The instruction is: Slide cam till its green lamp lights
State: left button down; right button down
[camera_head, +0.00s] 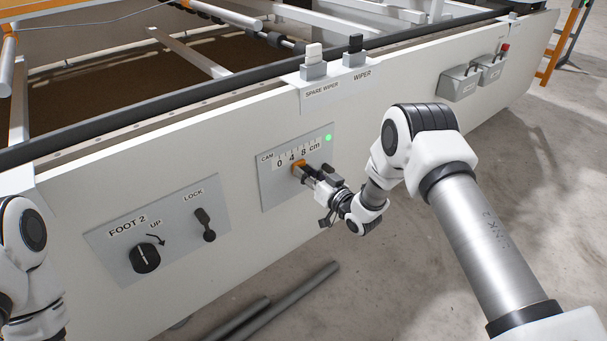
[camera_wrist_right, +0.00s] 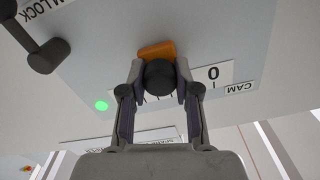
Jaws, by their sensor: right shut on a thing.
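The cam panel (camera_head: 270,189) is a grey plate on the white gantry side, marked CAM with a 0 4 8 cm scale (camera_head: 298,153). Its lamp (camera_head: 328,138) glows green; it also shows lit in the right wrist view (camera_wrist_right: 101,106). The orange cam slider (camera_head: 298,167) sits below the scale. In the right wrist view the orange slider (camera_wrist_right: 157,49) has a dark round knob (camera_wrist_right: 159,74) between the fingers. My right gripper (camera_head: 306,172) is shut on that knob. My left arm shows at the left edge, but its gripper is out of view.
The FOOT 2 knob (camera_head: 145,257) and the LOCK lever (camera_head: 205,225) are on a panel to the left. SPARE WIPER (camera_head: 314,62) and WIPER (camera_head: 355,51) switches stand on the top edge. Dark bars (camera_head: 285,303) lie on the floor below.

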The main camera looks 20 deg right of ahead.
jog(key=c, duration=0.8)
grip_release()
jog(key=v, duration=1.2)
